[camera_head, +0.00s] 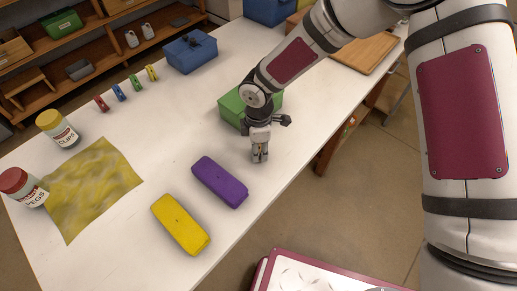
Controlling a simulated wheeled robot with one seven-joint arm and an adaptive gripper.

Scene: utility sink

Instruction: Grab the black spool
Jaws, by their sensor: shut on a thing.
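My gripper (260,155) points down over the white table (165,120), in front of a green block-shaped object and right of a purple case. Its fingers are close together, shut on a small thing. Only a dark bit shows between the fingertips, which fits the black spool; its shape is mostly hidden by the fingers. No other black spool is visible on the table. I cannot tell whether the held thing touches the tabletop.
A purple case (220,182) and a yellow case (181,224) lie left of my gripper; a green box (232,106) stands behind it. Several coloured pegs, two jars, a yellow cloth (92,188) and a blue toolbox (191,51) lie farther left and back. The table's right edge is close.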

